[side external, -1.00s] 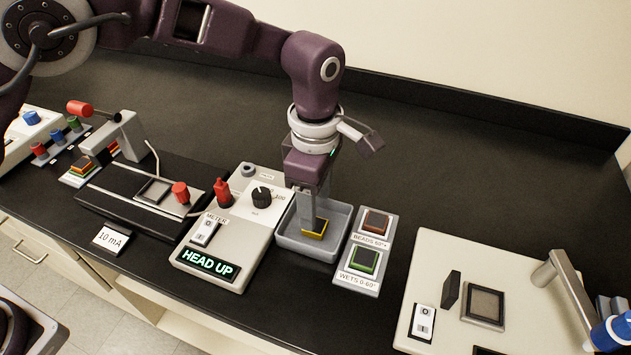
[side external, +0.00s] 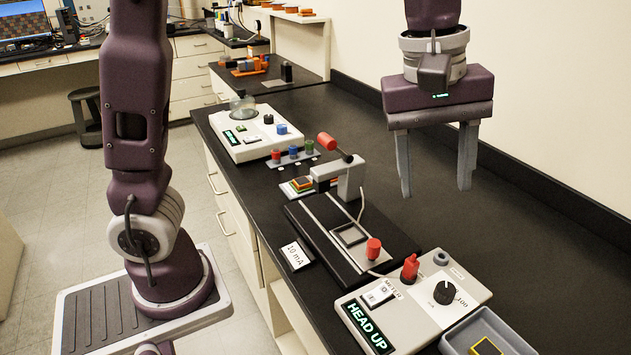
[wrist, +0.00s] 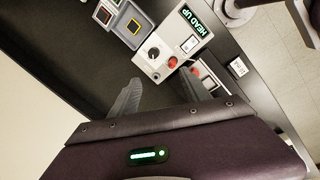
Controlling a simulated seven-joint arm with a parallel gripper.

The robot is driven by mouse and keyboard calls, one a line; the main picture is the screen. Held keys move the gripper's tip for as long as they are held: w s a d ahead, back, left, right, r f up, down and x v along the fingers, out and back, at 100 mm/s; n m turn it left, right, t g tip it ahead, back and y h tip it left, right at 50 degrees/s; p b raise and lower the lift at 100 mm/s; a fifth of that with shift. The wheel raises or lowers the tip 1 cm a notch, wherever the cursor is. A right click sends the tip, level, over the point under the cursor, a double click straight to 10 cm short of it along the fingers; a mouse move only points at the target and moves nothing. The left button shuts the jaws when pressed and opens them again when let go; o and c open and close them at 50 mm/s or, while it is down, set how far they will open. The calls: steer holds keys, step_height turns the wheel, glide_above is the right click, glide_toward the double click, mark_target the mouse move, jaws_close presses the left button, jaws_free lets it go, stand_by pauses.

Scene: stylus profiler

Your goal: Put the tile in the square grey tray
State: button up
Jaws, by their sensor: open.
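The square grey tray (side external: 497,327) is at the lower right of the side view, cut off by the frame edge. The yellow-edged tile (side external: 485,348) lies in it, partly cut off. In the wrist view the tray (wrist: 146,18) and tile (wrist: 134,26) show at the top, with the tile inside the tray. My gripper (side external: 436,192) is open and empty, raised well above the bench and clear of the tray. Its spread fingers also show in the wrist view (wrist: 162,78), with nothing between them.
The meter box (side external: 420,295), showing HEAD UP, stands beside the tray. Left of it is the black profiler stage (side external: 330,255) with a red-knobbed lever (side external: 327,142). Bare bench lies under my gripper.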

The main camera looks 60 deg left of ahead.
steer(key=s+a+f+m+t, duration=0.1)
steer(key=s+a+m+t, duration=0.1)
steer(key=s+a+m, duration=0.3)
steer(key=s+a+f+m+t+y, duration=0.1)
steer(key=s+a+m, duration=0.5)
steer(key=s, duration=0.8)
steer(key=shift+a+f+t, duration=0.35)
steer(key=shift+a+t, duration=0.05)
steer(key=shift+a, duration=0.15)
